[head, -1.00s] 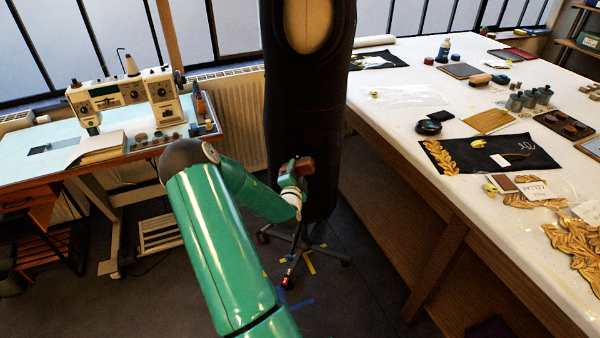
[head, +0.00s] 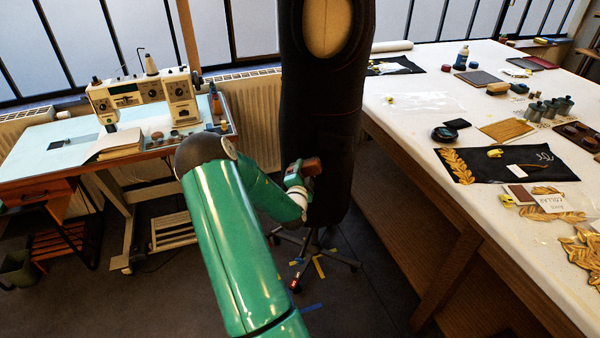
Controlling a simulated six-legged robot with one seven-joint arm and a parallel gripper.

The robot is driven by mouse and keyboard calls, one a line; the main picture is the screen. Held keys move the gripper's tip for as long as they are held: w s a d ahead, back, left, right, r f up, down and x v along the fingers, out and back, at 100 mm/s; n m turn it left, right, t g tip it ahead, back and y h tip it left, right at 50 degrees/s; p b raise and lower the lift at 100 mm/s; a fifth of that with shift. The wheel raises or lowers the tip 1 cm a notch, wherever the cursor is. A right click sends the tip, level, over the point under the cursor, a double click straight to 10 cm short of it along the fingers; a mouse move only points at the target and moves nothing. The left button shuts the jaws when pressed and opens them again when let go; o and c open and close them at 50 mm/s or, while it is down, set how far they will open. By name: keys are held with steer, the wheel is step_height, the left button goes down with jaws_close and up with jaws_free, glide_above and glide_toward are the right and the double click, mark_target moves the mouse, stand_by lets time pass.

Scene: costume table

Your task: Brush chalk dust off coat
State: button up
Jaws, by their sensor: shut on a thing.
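The dark coat (head: 318,120) hangs upright on a dress form on a wheeled stand, in the middle of the head view. No chalk dust can be made out on it at this size. My gripper (head: 304,172) is in front of the coat's lower part, at its left side. It is shut on a small brown thing, which looks like a brush (head: 311,167). The brush is close to the coat or against it; I cannot tell whether they touch. The fingertips are small and partly hidden.
A sewing table (head: 60,150) with a sewing machine (head: 145,97) stands at the left. A long white worktable (head: 410,105) with gold trims, a black cloth and small pots runs along the right. The stand's wheeled base (head: 312,262) spreads over the floor below the coat.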

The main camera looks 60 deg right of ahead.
steer(key=shift+s+d+r, duration=0.1)
steer(key=shift+s+d, duration=0.2)
steer(key=shift+s, duration=0.8)
steer(key=shift+s+d+f, duration=0.1)
steer(key=shift+s+d, duration=0.25)
steer(key=shift+s, duration=0.8)
steer(key=shift+s+d+r, duration=0.1)
steer(key=shift+s+d, duration=0.2)
steer(key=shift+s, duration=0.8)
steer(key=shift+a, duration=0.15)
steer(key=shift+w, duration=0.15)
steer(key=shift+w+a, duration=0.3)
steer(key=shift+w, duration=0.95)
steer(key=shift+w+a, duration=0.25)
steer(key=shift+w, duration=1)
steer(key=shift+w+a, duration=0.3)
steer(key=shift+w, duration=0.95)
steer(key=shift+v, duration=3)
steer(key=shift+v, duration=1.5)
